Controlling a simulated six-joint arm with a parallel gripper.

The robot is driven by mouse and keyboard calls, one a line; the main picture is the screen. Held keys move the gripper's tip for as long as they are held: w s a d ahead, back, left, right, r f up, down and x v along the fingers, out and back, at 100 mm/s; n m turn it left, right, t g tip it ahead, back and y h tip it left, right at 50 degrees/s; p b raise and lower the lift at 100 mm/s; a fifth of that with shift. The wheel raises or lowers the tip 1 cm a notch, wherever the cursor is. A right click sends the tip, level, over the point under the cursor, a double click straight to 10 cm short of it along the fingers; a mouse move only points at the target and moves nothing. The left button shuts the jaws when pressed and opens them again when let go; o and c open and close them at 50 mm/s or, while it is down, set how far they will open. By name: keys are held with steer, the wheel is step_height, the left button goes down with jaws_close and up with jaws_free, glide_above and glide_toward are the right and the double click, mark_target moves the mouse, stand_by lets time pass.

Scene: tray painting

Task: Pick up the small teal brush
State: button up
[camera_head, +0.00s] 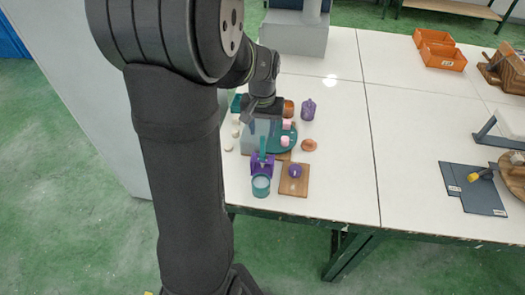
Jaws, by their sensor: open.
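A slim teal upright shape (263,148), which looks like the small teal brush, stands at a purple holder (256,166) near the table's front edge. Its bristles cannot be made out. My gripper (262,119) is above and behind it in the picture, over the back of the cluster of things. It is open, and I see nothing held in it. Its fingers are small and dark here, and my arm covers the left part of the scene. A teal round tray (291,139) with pink pieces lies just right of the brush.
A teal cup (261,185) stands in front of the holder. A wooden board (297,188) with a purple item lies beside it. A purple bottle (308,109) and an orange-brown jar (288,108) stand behind.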

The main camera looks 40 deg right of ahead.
glide_above(263, 157)
steer(key=shift+w+d+f, duration=0.1)
steer(key=shift+w+f, duration=0.1)
steer(key=shift+f, duration=1.6)
steer(key=shift+w+d+f, duration=0.1)
steer(key=shift+w+f, duration=0.05)
steer(key=shift+f, duration=1.6)
jaws_close()
